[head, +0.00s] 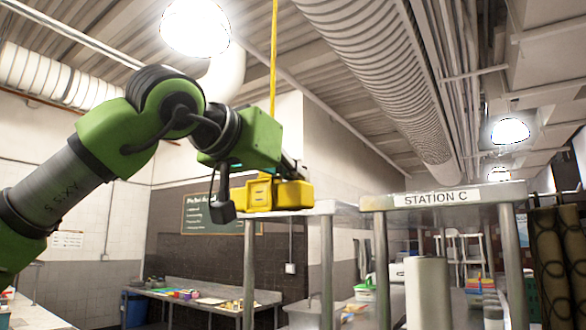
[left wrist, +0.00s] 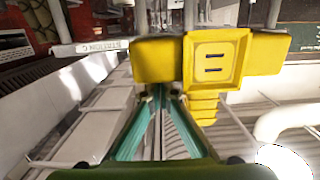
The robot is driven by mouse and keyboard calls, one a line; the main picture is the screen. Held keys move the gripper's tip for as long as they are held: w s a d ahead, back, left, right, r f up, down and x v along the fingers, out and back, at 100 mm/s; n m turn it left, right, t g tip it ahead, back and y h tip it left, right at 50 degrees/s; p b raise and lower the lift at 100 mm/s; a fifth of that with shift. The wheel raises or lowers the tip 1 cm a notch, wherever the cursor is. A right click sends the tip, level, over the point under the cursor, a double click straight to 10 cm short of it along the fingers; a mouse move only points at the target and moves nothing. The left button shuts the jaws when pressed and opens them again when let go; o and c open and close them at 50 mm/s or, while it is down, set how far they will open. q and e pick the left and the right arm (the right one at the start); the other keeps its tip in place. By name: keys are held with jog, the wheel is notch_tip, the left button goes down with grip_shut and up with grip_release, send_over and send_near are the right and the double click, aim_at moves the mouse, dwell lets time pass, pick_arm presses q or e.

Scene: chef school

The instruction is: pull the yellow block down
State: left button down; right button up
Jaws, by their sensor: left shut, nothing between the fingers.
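The yellow block (head: 278,194) hangs at the lower end of a yellow cord (head: 273,60) near the middle of the head view. In the left wrist view the yellow block (left wrist: 262,55) fills the upper middle, with a square raised face bearing two dark marks. My left gripper (head: 291,166) is at the block's upper part in the head view, partly hidden behind it. In the left wrist view its teal fingers (left wrist: 161,96) are shut and empty, their tips close to the block's edge. I cannot tell whether they touch it. My right gripper is not in view.
A metal frame labelled STATION C (head: 436,198) stands to the right, with a paper towel roll (head: 428,290) below. Another metal shelf top (head: 322,209) lies behind the block. A long bench (head: 205,300) stands at the back left. Large ducts and lamps are overhead.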

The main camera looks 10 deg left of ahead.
pick_arm(q)
notch_tip(320, 180, down, 13)
jog(key=b, duration=0.9)
jog(key=shift+f, duration=0.1)
notch_tip(320, 180, down, 4)
jog(key=b, duration=0.3)
notch_tip(320, 180, up, 6)
jog(key=p, duration=0.6)
jog(key=v, duration=0.8)
jog(key=shift+r, duration=0.35)
dwell(0.6)
